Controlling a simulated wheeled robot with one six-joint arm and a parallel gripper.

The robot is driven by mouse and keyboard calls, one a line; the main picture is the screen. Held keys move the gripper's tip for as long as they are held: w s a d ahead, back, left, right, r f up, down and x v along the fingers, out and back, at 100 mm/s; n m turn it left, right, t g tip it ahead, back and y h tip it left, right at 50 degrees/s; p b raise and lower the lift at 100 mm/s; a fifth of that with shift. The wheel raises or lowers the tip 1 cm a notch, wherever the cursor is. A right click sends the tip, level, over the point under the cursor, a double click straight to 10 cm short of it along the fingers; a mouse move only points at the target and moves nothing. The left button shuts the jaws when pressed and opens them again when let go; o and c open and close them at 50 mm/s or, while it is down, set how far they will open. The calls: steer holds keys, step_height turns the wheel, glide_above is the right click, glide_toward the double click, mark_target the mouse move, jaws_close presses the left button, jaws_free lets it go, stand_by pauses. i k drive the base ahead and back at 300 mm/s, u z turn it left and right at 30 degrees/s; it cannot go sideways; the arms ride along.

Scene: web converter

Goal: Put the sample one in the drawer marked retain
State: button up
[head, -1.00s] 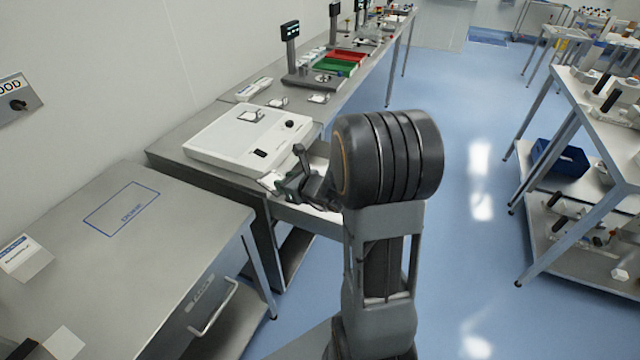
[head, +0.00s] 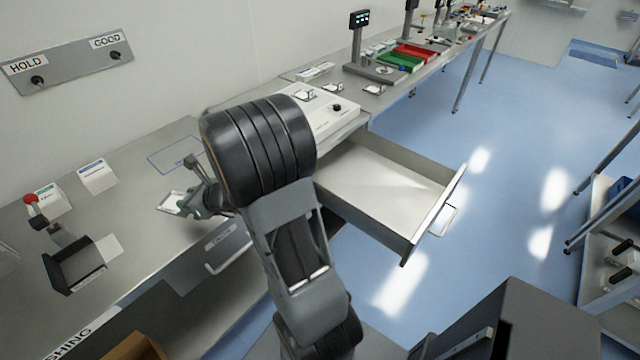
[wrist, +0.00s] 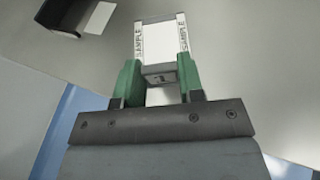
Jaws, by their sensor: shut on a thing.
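The sample (wrist: 163,47) is a flat white piece with "SAMPLE" printed along two edges. My gripper (wrist: 158,82) has its green-padded fingers shut on it in the wrist view. In the head view, my gripper (head: 194,196) holds the sample (head: 172,203) over the steel bench, left of my arm. An open, empty-looking drawer (head: 385,190) stands out from the bench right of my arm; no label on it can be read. A shut drawer with a handle (head: 228,254) is below the bench top; its label is too small to read surely.
A blue outlined rectangle (head: 178,152) marks the bench behind my gripper. White boxes (head: 97,176) and a dark holder (head: 75,265) stand at left. A white light-box panel (head: 330,112) is behind my arm. A HOLD/GOOD switch panel (head: 70,66) is on the wall.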

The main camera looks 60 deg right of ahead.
mark_target(373, 208)
steer(key=u, duration=1.3)
steer(key=k, duration=1.7)
steer(key=z, duration=2.05)
steer(key=i, duration=0.5)
steer(key=z, duration=0.05)
